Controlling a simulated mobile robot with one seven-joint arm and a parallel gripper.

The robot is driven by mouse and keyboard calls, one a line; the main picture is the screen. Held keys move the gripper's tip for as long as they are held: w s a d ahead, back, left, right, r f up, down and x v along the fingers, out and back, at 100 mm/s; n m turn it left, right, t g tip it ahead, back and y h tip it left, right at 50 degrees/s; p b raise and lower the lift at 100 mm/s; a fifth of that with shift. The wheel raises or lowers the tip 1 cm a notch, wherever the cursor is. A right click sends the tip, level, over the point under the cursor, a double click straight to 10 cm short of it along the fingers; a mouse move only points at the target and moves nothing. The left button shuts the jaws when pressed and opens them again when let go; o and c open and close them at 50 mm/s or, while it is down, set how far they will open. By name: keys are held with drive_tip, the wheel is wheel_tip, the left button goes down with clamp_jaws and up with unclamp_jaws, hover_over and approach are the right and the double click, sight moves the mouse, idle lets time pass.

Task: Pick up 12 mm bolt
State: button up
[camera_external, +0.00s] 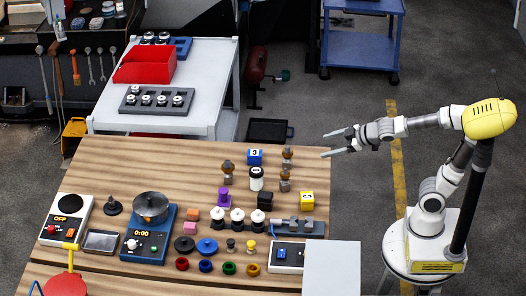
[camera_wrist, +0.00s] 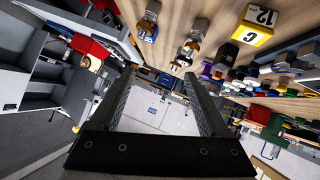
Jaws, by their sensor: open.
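My gripper (camera_external: 326,144) is open and empty, held at the right of the wooden table, pointing left. Its two fingers also show in the wrist view (camera_wrist: 158,75), with nothing between them. Several small brown-and-grey upright pieces that look like bolts stand near the table's back edge: one at the left (camera_external: 227,172), one at the back right (camera_external: 287,158) and one in front of that (camera_external: 285,181). I cannot tell which is the 12 mm bolt. A yellow block (camera_external: 307,200) stands to their right; its label reads 12 in the wrist view (camera_wrist: 254,27).
A white cart (camera_external: 205,100) with a red bin (camera_external: 146,65) is behind.

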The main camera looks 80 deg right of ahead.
drive_tip(key=w+r+n+t+y+p, duration=0.3)
drive_tip(key=w+r+n+y+p, duration=0.1)
drive_tip(key=w, duration=0.2)
drive_tip(key=m+g+y+b, duration=0.2)
drive_tip(key=m, duration=0.1)
approach(285, 179)
drive_tip(key=s+d+r, duration=0.1)
drive_tip(key=s+d, duration=0.2)
drive_tip(key=s, duration=0.1)
drive_tip(key=x, duration=0.4)
drive_tip(key=p+x, duration=0.1)
drive_tip(key=x, duration=0.7)
drive_tip(key=shift+w+a+r, duration=0.2)
drive_tip(key=shift+w+a, duration=0.05)
drive_tip(key=shift+w, duration=0.1)
drive_tip(key=b+x, duration=0.1)
drive_tip(key=x, duration=0.3)
drive_tip(key=shift+w+f, duration=0.1)
drive_tip(key=shift+f, duration=0.1)
drive_tip(key=shift+w+f, duration=0.1)
drive_tip(key=shift+w, duration=0.25)
